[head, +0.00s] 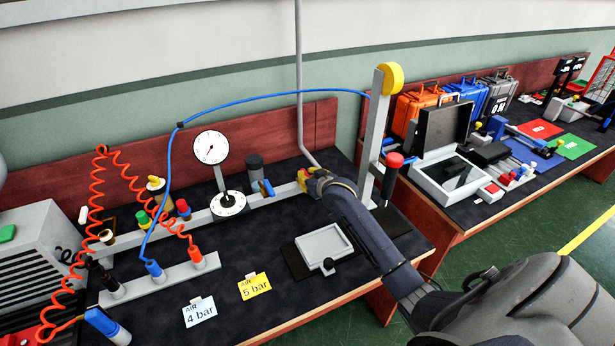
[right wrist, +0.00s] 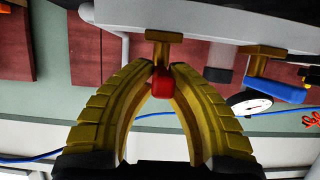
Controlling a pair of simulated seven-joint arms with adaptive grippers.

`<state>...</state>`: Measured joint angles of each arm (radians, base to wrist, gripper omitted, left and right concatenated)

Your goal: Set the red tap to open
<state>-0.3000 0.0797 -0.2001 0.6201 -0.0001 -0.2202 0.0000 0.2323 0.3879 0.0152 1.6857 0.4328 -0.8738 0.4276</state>
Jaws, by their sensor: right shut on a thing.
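The red tap (right wrist: 161,84) sits on a brass stem under the grey pipe in the right wrist view. Its red handle shows as a small block between the yellow fingertips of my right gripper (right wrist: 161,72). The fingers are shut on it from both sides. In the head view my right gripper (head: 306,179) is at the right end of the grey pipe, and only a bit of red shows there; the rest of the tap is hidden. I cannot tell the handle's angle from these views. My left gripper is not in view.
A blue tap (head: 266,188) is on the same pipe, left of my right gripper. A pressure gauge (head: 211,147) stands further left. A grey post with a red-knobbed lever (head: 394,160) stands close to the right of my arm. A grey tray (head: 324,246) lies in front.

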